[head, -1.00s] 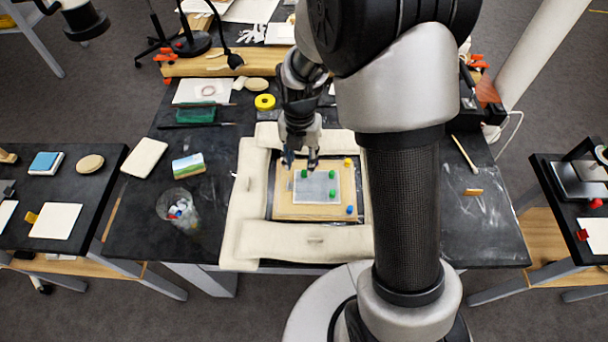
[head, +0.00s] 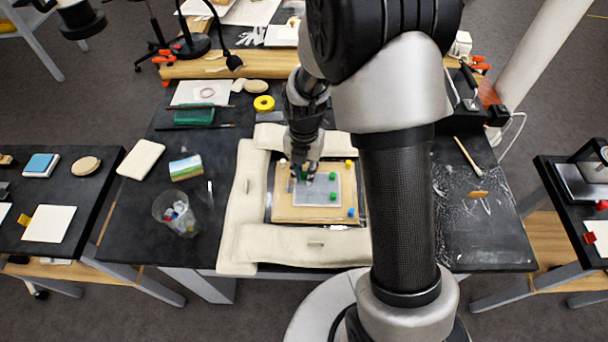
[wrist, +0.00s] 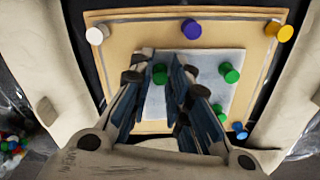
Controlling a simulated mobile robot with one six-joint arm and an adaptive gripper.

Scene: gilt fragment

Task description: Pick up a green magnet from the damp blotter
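The damp blotter is a pale grey sheet (head: 318,196) on a tan board (head: 290,213); it shows in the wrist view too (wrist: 205,62). My gripper (head: 304,174) is over the blotter's upper left part. In the wrist view my gripper (wrist: 159,80) is open, and a green magnet (wrist: 160,74) shows between its fingers. I cannot tell whether the fingers touch it or how far above it they are. Two more green magnets lie to the right, one farther up (wrist: 229,72) and one lower (wrist: 219,112), partly behind a finger.
White (wrist: 97,34), purple (wrist: 191,29), yellow (wrist: 280,32) and blue (wrist: 239,130) magnets sit on the board around the blotter. A padded cream border (head: 290,245) surrounds the board.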

